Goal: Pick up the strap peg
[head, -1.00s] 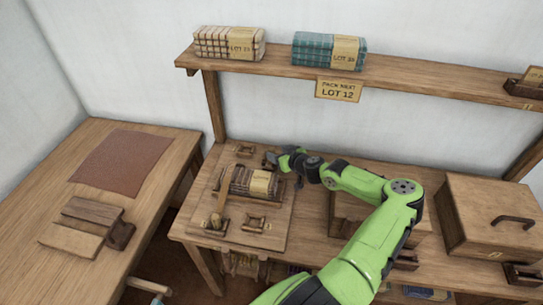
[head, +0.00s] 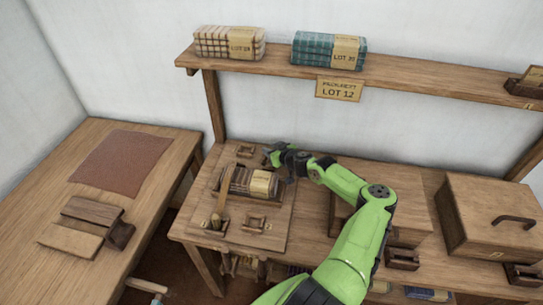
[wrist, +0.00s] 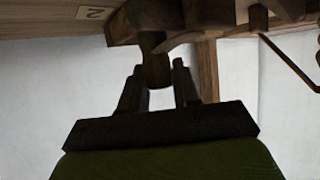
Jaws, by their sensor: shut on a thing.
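My gripper (head: 272,152) is at the back right corner of the wooden board (head: 275,225), beyond the striped cloth bundle (head: 240,180). In the wrist view, my gripper (wrist: 156,80) has its two fingers on either side of the rounded end of a dark brown wooden peg (wrist: 154,66), and is shut on it. I take this to be the strap peg. Its upper part meets a curved wooden piece (wrist: 185,18), and I cannot tell whether they are joined. In the head view my gripper hides most of the peg.
Small wooden holders (head: 253,224) stand on the board. A lidded wooden box (head: 490,215) is at the right. A shelf (head: 420,80) with cloth stacks runs above. A side table (head: 150,185) stands left.

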